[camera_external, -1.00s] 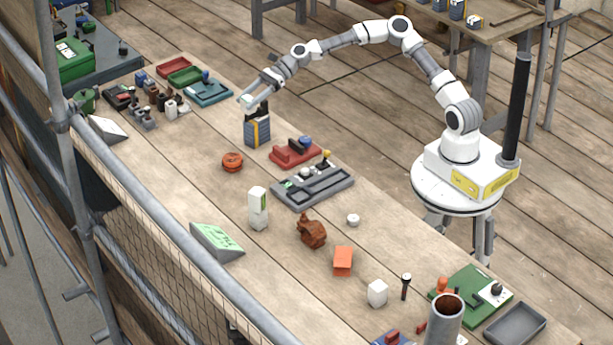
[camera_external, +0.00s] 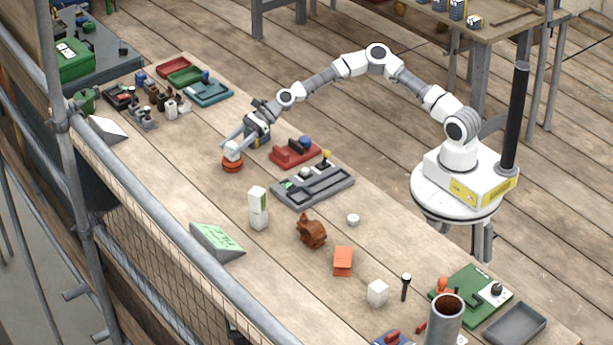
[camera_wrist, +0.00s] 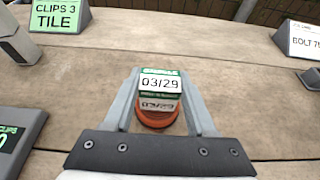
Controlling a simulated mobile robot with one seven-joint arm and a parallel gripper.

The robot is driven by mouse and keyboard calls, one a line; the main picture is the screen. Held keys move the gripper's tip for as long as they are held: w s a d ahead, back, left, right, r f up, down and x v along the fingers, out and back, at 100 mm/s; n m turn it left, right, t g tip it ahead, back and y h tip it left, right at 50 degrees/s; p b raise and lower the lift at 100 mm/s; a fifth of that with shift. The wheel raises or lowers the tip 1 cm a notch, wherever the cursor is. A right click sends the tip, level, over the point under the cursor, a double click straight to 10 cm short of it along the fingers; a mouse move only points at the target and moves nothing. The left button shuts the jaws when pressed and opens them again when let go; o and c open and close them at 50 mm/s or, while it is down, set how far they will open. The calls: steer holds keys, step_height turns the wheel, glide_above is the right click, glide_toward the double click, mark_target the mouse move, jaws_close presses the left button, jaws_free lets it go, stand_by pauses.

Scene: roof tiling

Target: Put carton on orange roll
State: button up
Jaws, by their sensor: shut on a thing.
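My gripper (camera_external: 233,143) reaches down to the left over the orange roll (camera_external: 232,165). It is shut on a small white carton (camera_external: 232,153), which is partly hidden by the fingers. In the wrist view the carton (camera_wrist: 160,84) sits between the two fingers (camera_wrist: 160,98), with a green band and the marking 03/29. The orange roll (camera_wrist: 156,118) shows just below and behind the carton, lined up with it. The carton looks directly over the roll; whether they touch I cannot tell.
A red tray-like holder (camera_external: 294,152) and a grey tray (camera_external: 313,186) lie to the right. The bench around the roll's left is clear.

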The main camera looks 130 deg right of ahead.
mark_target(233, 144)
steer(key=shift+f, duration=0.15)
steer(key=o, duration=1.3)
steer(key=shift+r, duration=0.25)
steer(key=p+v, duration=0.1)
steer(key=v, duration=0.4)
steer(key=shift+s+d+r, duration=0.1)
steer(key=shift+s+r, duration=0.1)
steer(key=shift+s, duration=0.05)
steer(key=r, duration=0.2)
steer(key=r+p, duration=0.1)
steer(key=r, duration=0.1)
steer(key=r+p, duration=0.1)
steer(key=r, duration=0.1)
steer(key=shift+w+r, duration=0.2)
steer(key=shift+w, duration=0.05)
